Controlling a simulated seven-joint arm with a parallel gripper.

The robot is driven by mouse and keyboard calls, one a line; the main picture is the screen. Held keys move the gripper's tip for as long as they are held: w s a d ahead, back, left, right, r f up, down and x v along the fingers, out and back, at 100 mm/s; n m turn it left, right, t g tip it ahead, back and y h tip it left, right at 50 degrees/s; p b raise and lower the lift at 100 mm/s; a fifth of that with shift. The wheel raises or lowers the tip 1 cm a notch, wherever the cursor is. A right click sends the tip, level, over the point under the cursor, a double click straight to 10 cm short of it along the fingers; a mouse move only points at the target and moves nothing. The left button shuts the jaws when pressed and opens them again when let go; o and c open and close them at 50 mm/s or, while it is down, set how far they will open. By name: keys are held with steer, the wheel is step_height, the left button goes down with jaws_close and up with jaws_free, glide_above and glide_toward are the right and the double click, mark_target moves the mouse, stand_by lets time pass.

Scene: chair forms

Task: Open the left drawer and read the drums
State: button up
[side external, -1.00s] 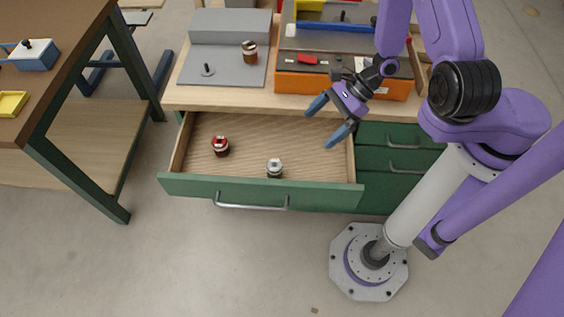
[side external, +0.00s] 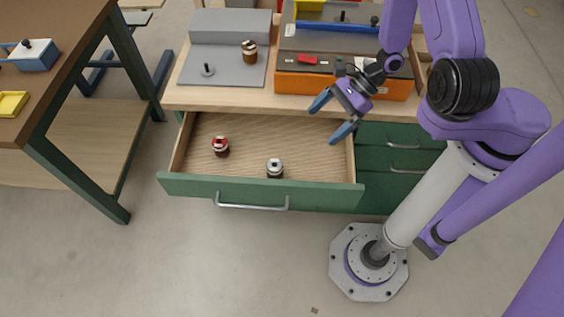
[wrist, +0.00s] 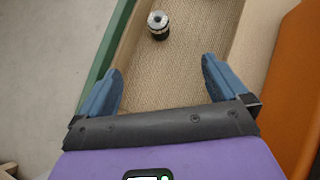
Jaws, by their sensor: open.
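The left drawer (side external: 230,190) is pulled open, its green front with a metal handle (side external: 252,204) facing the floor side. Inside lie two small drums: a red-topped one (side external: 221,147) towards the left and a white-topped one (side external: 275,168) near the front. In the wrist view, the white-topped drum (wrist: 158,24) stands upright beyond the fingers, close to the drawer's front wall. My gripper (side external: 326,121) is open and empty with blue fingers, above the right end of the drawer. It also shows in the wrist view (wrist: 160,85). Neither drum is touched.
The bench top above holds a grey fixture (side external: 225,68) with a peg, a brown drum (side external: 249,52) and an orange box (side external: 345,83) near my arm. Closed green drawers (side external: 390,160) are on the right. A brown table (side external: 50,60) stands at the left.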

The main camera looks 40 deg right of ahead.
steer(key=v, duration=0.8)
step_height(320, 180, up, 7)
steer(key=a+n+g+h, duration=0.2)
steer(key=n+g, duration=0.4)
steer(key=n, duration=0.8)
steer(key=s+d+r+n+t+h, duration=0.1)
steer(key=s+r+n+h, duration=0.2)
steer(key=n, duration=0.7)
steer(key=s+d+r+n+t+h, duration=0.1)
steer(key=s+r+n+t+h, duration=0.1)
steer(key=s+r+n, duration=0.5)
steer(key=s+n+h, duration=0.1)
steer(key=s+n, duration=0.1)
steer(key=n, duration=0.1)
steer(key=shift+s+r+t, duration=0.2)
steer(key=shift+s+t, duration=0.1)
steer(key=shift+s, duration=0.05)
